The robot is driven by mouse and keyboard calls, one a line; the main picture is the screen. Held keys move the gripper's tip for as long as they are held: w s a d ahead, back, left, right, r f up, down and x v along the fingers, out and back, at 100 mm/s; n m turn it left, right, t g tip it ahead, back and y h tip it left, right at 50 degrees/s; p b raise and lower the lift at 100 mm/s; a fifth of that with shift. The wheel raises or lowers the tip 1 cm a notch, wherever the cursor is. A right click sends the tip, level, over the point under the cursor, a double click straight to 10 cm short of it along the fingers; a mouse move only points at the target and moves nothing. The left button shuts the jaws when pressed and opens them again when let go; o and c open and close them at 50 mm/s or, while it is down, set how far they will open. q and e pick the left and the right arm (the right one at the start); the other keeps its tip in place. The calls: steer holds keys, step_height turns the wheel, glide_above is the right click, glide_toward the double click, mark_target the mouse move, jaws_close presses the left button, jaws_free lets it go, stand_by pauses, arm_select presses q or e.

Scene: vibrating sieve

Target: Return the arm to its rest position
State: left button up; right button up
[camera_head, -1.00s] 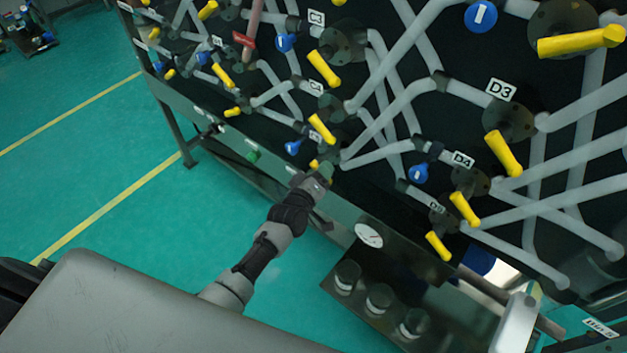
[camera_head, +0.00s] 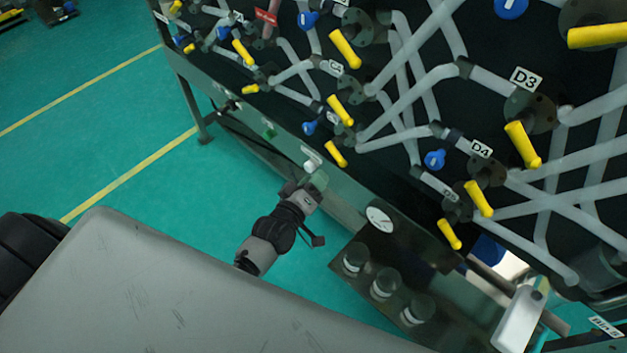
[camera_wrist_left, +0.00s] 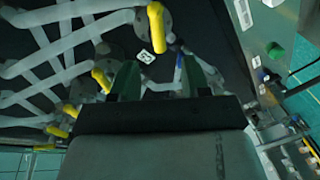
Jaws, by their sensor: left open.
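My left gripper (camera_head: 316,181) is in the middle of the head view, just in front of the lower frame rail of the valve panel. A small white knob (camera_head: 310,166) on the rail shows right by its fingertips; I cannot tell whether they touch. In the left wrist view the two green fingers (camera_wrist_left: 161,78) stand apart with nothing between them, pointing toward the panel. My right gripper is not in view.
The black panel carries pale pipes, yellow handles (camera_head: 522,145) and blue valves (camera_head: 435,160). A dark box with a gauge (camera_head: 380,219) and several round knobs (camera_head: 385,284) juts out right of my gripper. Green floor (camera_head: 120,130) on the left is clear.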

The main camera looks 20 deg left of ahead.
arm_select(q)
steer(key=s+f+m+g, duration=0.35)
steer(key=s+f, duration=0.35)
steer(key=f, duration=0.5)
steer(key=s+f+m+g, duration=0.2)
steer(key=s+f+g, duration=0.3)
steer(key=f, duration=0.7)
steer(key=s+a+f+m+g, duration=0.1)
steer(key=s+f, duration=0.3)
steer(key=s, duration=0.5)
steer(key=s+a+f+m+g+y, duration=0.1)
steer(key=s+a+f+m+g, duration=0.1)
steer(key=s, duration=0.8)
steer(key=s+a+f+m+g+y, duration=0.1)
steer(key=s+a+f+m+g, duration=0.1)
steer(key=s+f, duration=0.5)
steer(key=s+m+g, duration=0.1)
steer(key=s+g, duration=0.1)
steer(key=shift+s+f, duration=0.25)
steer(key=shift+s, duration=0.15)
